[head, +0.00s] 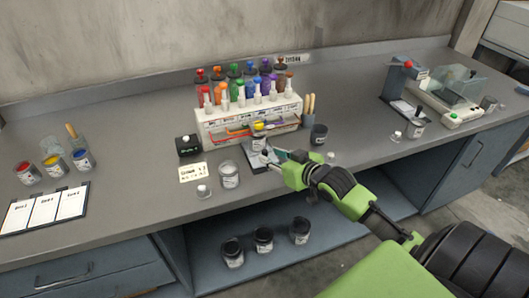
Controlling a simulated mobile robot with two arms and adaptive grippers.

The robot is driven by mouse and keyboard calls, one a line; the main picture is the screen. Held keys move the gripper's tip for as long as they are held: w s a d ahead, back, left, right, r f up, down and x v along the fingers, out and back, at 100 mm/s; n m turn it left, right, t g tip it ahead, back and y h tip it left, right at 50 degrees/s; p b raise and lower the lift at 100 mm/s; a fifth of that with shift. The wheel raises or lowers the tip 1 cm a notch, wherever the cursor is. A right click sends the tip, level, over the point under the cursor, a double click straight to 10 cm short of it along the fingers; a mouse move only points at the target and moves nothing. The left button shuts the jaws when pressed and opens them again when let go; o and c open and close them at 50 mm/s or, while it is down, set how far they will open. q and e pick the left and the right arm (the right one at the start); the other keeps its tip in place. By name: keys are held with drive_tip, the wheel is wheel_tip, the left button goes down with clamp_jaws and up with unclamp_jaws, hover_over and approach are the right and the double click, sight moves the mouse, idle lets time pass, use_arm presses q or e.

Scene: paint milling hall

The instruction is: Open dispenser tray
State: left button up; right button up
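The dispenser (247,112) is a white rack on the grey bench, filled with several colored bottles and with colored tubes along its front. A small grey tray (254,160) sits at its front, below a cup with yellow (259,129). My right gripper (277,157) reaches in from the right, and its fingertips are at the right side of the tray, close to a small dark knob (265,154). The fingers are small and partly hidden, so I cannot tell whether they are open or touch the knob. My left gripper is out of view.
A dark cup (319,135) stands right of the dispenser.

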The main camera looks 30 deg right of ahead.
sight(267, 154)
drive_tip(key=x, duration=0.5)
drive_tip(key=shift+s, duration=0.1)
clamp_jaws()
